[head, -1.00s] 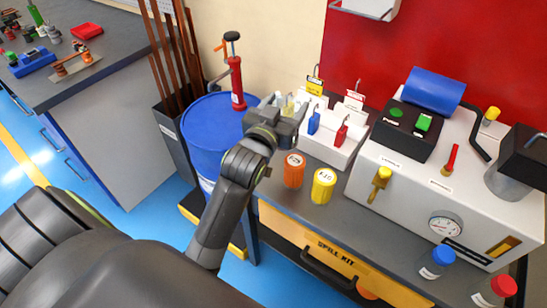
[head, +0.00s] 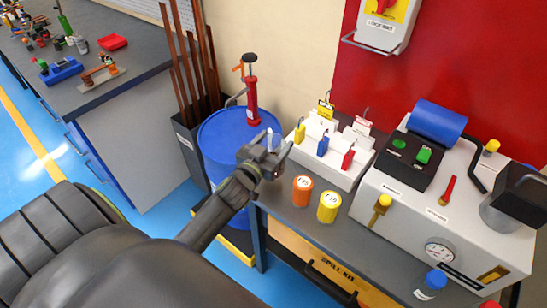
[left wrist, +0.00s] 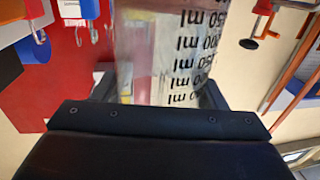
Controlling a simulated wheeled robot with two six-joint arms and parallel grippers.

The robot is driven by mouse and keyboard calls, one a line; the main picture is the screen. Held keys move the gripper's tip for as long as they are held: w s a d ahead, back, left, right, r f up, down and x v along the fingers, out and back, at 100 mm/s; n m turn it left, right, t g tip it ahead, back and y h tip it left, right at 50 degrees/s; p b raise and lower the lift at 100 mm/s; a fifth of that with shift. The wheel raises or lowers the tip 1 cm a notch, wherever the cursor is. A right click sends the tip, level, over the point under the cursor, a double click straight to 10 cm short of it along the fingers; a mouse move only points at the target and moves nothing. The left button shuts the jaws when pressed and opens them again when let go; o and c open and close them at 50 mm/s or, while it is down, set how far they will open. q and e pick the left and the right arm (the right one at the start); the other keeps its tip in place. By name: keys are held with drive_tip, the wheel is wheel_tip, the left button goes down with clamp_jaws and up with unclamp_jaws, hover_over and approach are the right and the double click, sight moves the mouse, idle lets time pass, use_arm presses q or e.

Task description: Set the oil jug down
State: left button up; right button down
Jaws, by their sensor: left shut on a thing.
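The oil jug (left wrist: 170,50) is clear, with black millilitre markings that read upside down in the left wrist view. My left gripper (left wrist: 160,95) is shut on it. In the head view my left gripper (head: 268,158) is between the blue drum (head: 215,140) and the lock rack, above the left end of the grey bench (head: 300,222). The jug is hard to make out there, and its base is hidden, so I cannot tell whether it touches anything. My right gripper is not in view.
An orange pot (head: 302,190) and a yellow pot (head: 328,206) stand close right of the gripper. Behind them is the white padlock rack (head: 335,160). A red pump (head: 252,100) rises from the drum. The bender machine (head: 440,195) fills the bench's right side.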

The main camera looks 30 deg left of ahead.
sight(279, 147)
use_arm(q)
drive_tip(key=shift+f+b, duration=1.1)
drive_tip(key=shift+f, duration=1)
drive_tip(key=shift+f, duration=0.1)
drive_tip(key=shift+f, duration=0.15)
drive_tip(key=o, duration=1.6)
drive_tip(key=shift+c, duration=0.2)
drive_tip(key=shift+r, duration=0.25)
drive_tip(key=s+d+b, duration=0.1)
drive_tip(key=s+b, duration=0.2)
drive_tip(key=s, duration=0.9)
